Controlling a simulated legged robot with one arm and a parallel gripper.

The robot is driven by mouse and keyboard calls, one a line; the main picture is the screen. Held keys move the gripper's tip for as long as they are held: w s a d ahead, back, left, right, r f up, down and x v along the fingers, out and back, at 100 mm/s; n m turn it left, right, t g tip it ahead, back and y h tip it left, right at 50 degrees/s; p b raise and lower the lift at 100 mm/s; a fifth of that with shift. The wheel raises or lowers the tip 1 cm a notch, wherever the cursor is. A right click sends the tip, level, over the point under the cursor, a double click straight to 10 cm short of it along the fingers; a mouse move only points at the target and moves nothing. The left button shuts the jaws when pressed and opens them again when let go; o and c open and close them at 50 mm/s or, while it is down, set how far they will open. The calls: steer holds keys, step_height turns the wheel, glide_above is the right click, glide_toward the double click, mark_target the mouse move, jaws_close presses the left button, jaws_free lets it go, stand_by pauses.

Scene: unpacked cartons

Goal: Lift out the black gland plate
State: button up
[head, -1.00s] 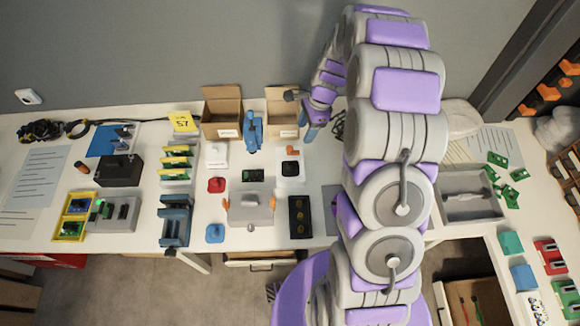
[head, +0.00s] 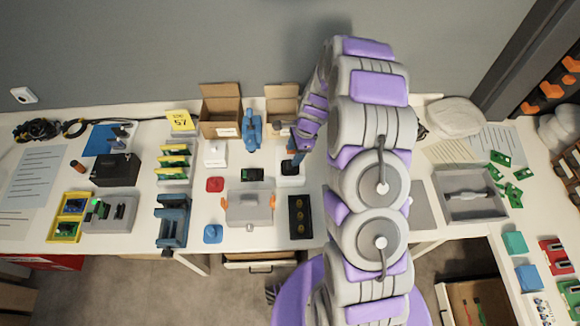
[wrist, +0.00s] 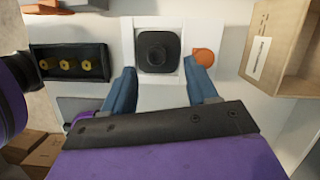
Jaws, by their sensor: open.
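The black gland plate (wrist: 157,48), a rounded black square with a round raised middle, sits in a white holder (wrist: 124,40) in the wrist view. In the head view the plate (head: 290,167) is partly hidden by my gripper (head: 297,155). In the wrist view my gripper (wrist: 160,72) is open and empty, its two blue fingers apart. The fingertips point toward the holder's near side, either side of the plate's width. I cannot tell their height above it.
An orange piece (wrist: 205,57) lies right beside the holder. A black block with brass fittings (head: 300,217) and a grey box with orange clips (head: 250,207) are nearby. Open cartons (head: 221,112) stand at the back. Red (head: 215,184) and blue (head: 213,233) pieces lie left.

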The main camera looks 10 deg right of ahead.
mark_target(290, 165)
steer(key=x, duration=0.2)
steer(key=b+x, duration=0.1)
steer(key=x, duration=0.2)
steer(key=shift+s, duration=0.2)
steer(key=shift+r, duration=0.1)
jaws_close()
